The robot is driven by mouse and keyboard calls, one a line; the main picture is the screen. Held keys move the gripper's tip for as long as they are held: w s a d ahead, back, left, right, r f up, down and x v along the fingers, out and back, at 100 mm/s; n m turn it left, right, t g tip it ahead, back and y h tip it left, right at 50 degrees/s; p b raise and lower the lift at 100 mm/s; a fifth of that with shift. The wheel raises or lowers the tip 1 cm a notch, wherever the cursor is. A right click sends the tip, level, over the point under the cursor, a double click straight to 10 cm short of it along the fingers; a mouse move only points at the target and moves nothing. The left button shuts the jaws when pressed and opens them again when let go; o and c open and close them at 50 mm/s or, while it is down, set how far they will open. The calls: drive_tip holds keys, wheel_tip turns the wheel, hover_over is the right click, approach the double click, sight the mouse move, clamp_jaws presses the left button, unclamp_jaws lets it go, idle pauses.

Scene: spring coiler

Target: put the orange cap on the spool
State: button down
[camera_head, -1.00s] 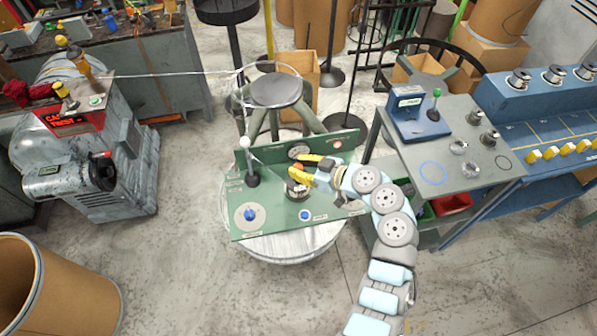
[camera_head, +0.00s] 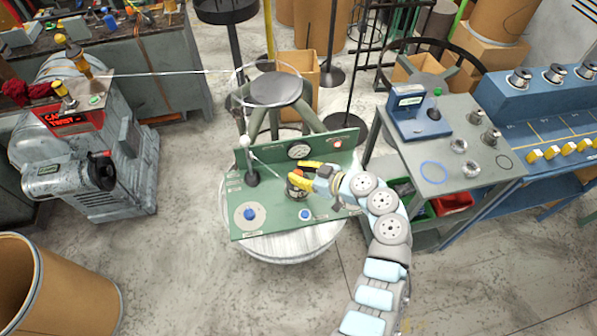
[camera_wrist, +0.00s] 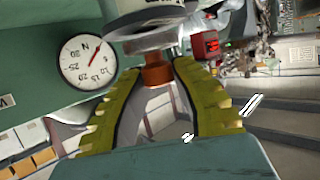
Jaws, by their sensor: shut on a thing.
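The orange cap (camera_head: 298,173) is between the yellow fingertips of my gripper (camera_head: 304,171). In the wrist view the cap (camera_wrist: 157,76) shows as a short orange-brown cylinder, with the gripper's tips (camera_wrist: 157,66) shut on its sides. The spool (camera_head: 297,190) stands on the green panel directly below the cap in the head view. In the wrist view its round grey flange (camera_wrist: 146,33) is right at the cap's far end. I cannot tell whether the cap is seated or only touching. The fingers partly hide the spool.
The green panel (camera_head: 283,221) carries a lever with a white knob (camera_head: 246,141), a dial gauge (camera_head: 299,150) and a blue knob (camera_head: 249,214). A wire runs from the left machine (camera_head: 88,150) past the lever. A grey bench (camera_head: 463,150) stands at right.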

drive_tip(key=shift+f+b, duration=0.4)
drive_tip(key=shift+b, duration=0.1)
drive_tip(key=c, duration=1)
unclamp_jaws()
drive_tip(key=shift+r, duration=0.15)
drive_tip(key=shift+r+p, duration=0.65)
drive_tip(key=shift+p, duration=0.5)
drive_tip(key=shift+f+b+v, duration=0.2)
drive_tip(key=shift+b+v, duration=0.4)
drive_tip(key=shift+v, duration=5.35)
drive_tip(key=shift+s+d, duration=0.1)
